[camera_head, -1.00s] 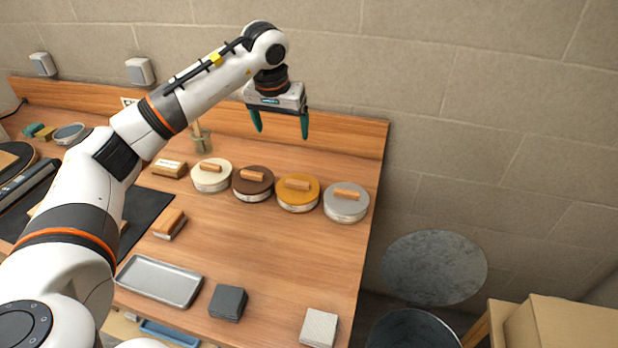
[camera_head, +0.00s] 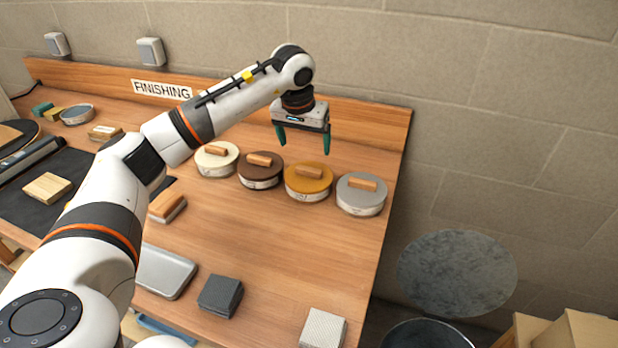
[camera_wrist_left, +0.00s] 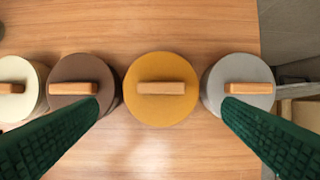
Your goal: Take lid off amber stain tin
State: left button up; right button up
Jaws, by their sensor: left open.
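The amber stain tin (camera_head: 308,184) stands in a row of round tins on the bench, with its amber lid on and a wooden bar handle on top. In the left wrist view the amber lid (camera_wrist_left: 161,105) is centred between the fingers, its handle (camera_wrist_left: 161,88) lying crosswise. My left gripper (camera_head: 303,148) is open and empty, pointing down above and slightly behind the amber tin, apart from it. The left wrist view shows its two green fingers spread wide at the lower corners. My right gripper is not in view.
A brown tin (camera_head: 260,172) and a cream tin (camera_head: 216,160) stand left of the amber one, a grey tin (camera_head: 361,195) right. Gaps between tins are narrow. A dark block stack (camera_head: 220,296), a metal tray (camera_head: 165,272) and a pale block stack (camera_head: 322,328) lie in front.

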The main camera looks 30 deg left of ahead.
aim_at(309, 168)
pick_arm(q)
jog(key=x, duration=0.4)
jog(key=shift+f+p, duration=0.1)
jog(key=shift+p, duration=0.25)
jog(key=p+x, duration=0.1)
jog(key=x, duration=0.3)
jog(key=shift+s+d+f+p, duration=0.1)
jog(key=shift+d+f+p, duration=0.05)
jog(key=shift+p, duration=0.15)
jog(key=shift+f, duration=0.4)
jog(key=shift+c, duration=0.3)
jog(key=c, duration=1)
